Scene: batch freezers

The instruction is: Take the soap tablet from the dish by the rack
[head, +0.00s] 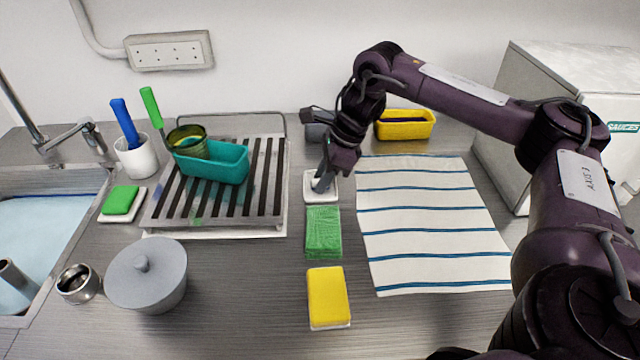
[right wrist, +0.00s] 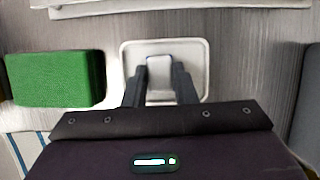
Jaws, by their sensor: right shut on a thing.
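A small white dish (head: 322,199) sits on the counter just right of the drying rack (head: 284,190). My right gripper (head: 321,185) reaches down into this dish. In the right wrist view, its two dark fingers (right wrist: 160,82) are shut on the pale soap tablet (right wrist: 159,76). The tablet is over the middle of the white dish (right wrist: 201,52); I cannot tell whether it still touches the dish. In the head view the fingers mostly hide the tablet. My left gripper is in neither view.
A green sponge (head: 323,233) and a yellow sponge (head: 328,296) lie in front of the dish. A striped cloth (head: 425,220) lies to the right. A yellow tub (head: 405,125) stands behind. A teal tub (head: 213,165) sits on the rack; a grey lidded pot (head: 147,280) stands front left.

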